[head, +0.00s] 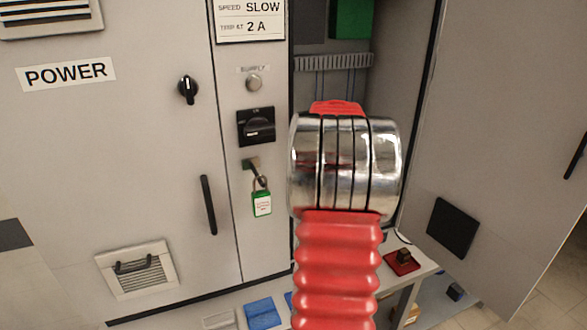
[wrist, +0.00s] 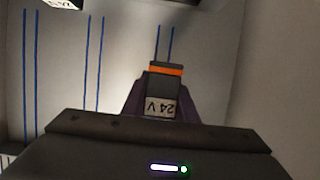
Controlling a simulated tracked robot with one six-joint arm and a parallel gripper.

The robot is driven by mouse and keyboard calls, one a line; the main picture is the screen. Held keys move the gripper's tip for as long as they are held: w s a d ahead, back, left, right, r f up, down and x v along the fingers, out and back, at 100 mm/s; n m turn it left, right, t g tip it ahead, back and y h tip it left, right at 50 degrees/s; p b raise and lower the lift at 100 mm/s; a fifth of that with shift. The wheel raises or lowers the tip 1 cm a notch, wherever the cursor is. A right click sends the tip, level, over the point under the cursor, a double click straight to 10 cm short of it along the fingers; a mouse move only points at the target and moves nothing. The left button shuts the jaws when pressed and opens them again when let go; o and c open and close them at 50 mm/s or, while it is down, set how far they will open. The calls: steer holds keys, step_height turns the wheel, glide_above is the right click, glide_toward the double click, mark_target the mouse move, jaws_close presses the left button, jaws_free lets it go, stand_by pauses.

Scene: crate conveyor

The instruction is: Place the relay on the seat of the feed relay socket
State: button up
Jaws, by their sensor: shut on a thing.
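The relay (wrist: 161,84), a dark block with an orange band and an upside-down "24 V" label, shows in the wrist view. My gripper (wrist: 160,100) is shut on it, with a dark finger on each side. In the head view my red arm and its chrome joint hide the gripper and the relay. I cannot make out the feed relay socket or its seat in either view. A dark part with a white label (wrist: 62,3) is cut off at the top left of the wrist view; I cannot tell what it is.
The cabinet stands open, with a slotted wire duct (head: 333,62) and a green block (head: 352,18) inside. The open door (head: 500,150) is on the right. A padlock with a green tag (head: 262,203) hangs left of my arm. A red piece (head: 403,264) lies on the bench below.

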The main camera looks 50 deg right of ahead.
steer(key=shift+f, duration=3.1)
steer(key=shift+f, duration=1.9)
steer(key=o, duration=1.1)
steer(key=shift+f, duration=0.1)
steer(key=shift+c, duration=0.2)
